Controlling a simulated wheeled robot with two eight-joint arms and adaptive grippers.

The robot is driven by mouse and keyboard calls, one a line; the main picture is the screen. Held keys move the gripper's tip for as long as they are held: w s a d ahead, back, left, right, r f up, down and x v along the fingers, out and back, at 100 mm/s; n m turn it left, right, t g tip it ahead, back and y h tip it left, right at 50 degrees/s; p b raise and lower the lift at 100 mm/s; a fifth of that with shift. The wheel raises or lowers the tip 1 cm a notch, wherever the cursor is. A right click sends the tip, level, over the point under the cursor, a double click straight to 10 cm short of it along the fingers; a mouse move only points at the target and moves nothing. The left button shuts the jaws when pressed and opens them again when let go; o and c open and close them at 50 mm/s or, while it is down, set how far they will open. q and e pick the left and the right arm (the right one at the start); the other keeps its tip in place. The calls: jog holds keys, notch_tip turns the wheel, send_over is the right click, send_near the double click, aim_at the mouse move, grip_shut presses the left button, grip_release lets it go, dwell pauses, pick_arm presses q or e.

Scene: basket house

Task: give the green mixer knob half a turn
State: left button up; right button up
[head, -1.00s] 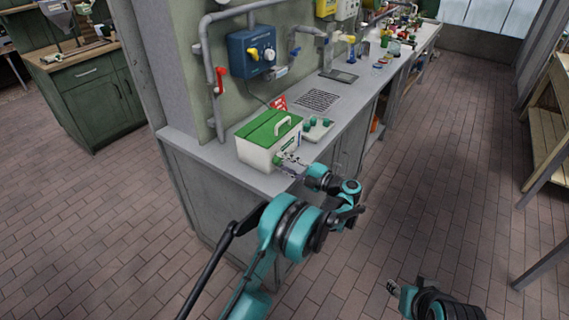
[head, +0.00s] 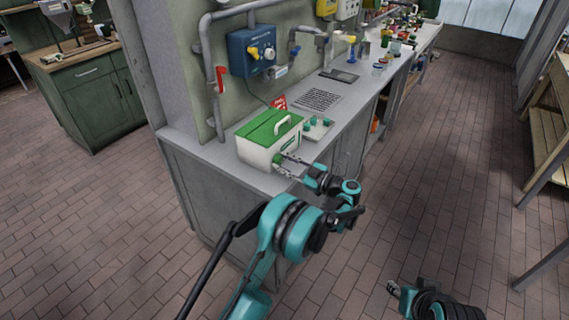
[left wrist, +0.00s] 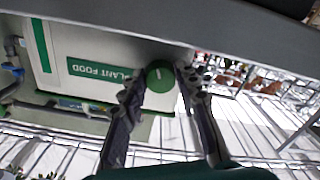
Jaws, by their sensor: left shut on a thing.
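The green mixer knob (left wrist: 160,76) is round with a pale mark on its face. It sits on the end of a white box with a green lid (head: 255,150), labelled "PLANT FOOD" in the left wrist view. My left gripper (head: 281,162) is at that end of the box. In the left wrist view its two fingers (left wrist: 158,80) stand on either side of the knob, shut on it. In the head view the fingers partly hide the knob. My right gripper (head: 393,288) is low at the bottom right, away from the counter; its jaw opening is too small to judge.
The box stands near the front corner of a grey counter (head: 205,150). A panel with green knobs (head: 316,127) is just behind it. A blue wall box (head: 251,50) and pipes with a red lever (head: 220,78) are above.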

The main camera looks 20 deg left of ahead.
pick_arm(q)
jog(key=m, duration=0.4)
jog(key=shift+m, duration=0.4)
jog(key=shift+s, duration=0.1)
jog(key=o, duration=1.2)
jog(key=shift+f, duration=0.1)
jog(key=shift+c, duration=0.2)
jog(key=shift+d, duration=0.1)
jog(key=v, duration=1.1)
jog(key=shift+d, duration=0.35)
jog(key=shift+s, duration=0.1)
